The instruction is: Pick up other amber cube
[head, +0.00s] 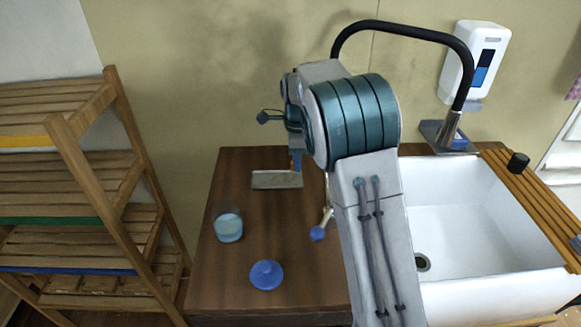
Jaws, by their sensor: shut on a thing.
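My gripper (294,152) is at the back of the brown wooden counter, partly hidden by my own arm. A small amber piece (296,161), which looks like the amber cube, shows just under the gripper's blue part, and the jaws are shut on it. It appears above the right end of a flat grey tray (270,180). Whether it touches the tray is hard to tell. No second amber cube is visible, and my arm hides part of the counter.
A glass of pale blue liquid (228,228), a round blue object (266,275) and a blue ball on a pale handle (318,233) stand on the counter (240,178). A white sink (465,220) and black faucet (463,75) are right, a slatted shelf (80,180) left.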

